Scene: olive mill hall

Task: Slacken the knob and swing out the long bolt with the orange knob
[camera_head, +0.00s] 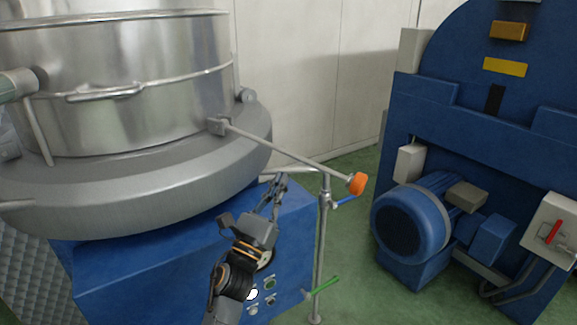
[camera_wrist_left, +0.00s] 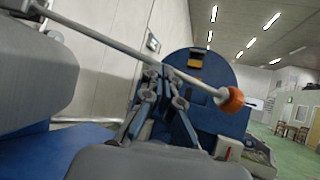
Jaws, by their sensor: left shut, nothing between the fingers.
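The long bolt (camera_head: 285,153) is a thin grey rod. It runs from a bracket (camera_head: 218,126) on the steel vessel outward to the right, sloping down in the picture, and ends in an orange knob (camera_head: 357,184). In the left wrist view the rod (camera_wrist_left: 140,54) crosses above the fingers to the orange knob (camera_wrist_left: 231,100) at right. My left gripper (camera_head: 279,180) is shut and empty, below the rod and left of the knob. Its fingertips (camera_wrist_left: 164,74) look close to the rod in the left wrist view; I cannot tell whether they touch. My right gripper is not in view.
A thin upright pipe (camera_head: 320,240) with blue and green levers stands just below the knob. The blue cabinet (camera_head: 150,275) lies under the vessel's grey rim (camera_head: 140,203). A blue machine with a motor (camera_head: 410,222) stands at right.

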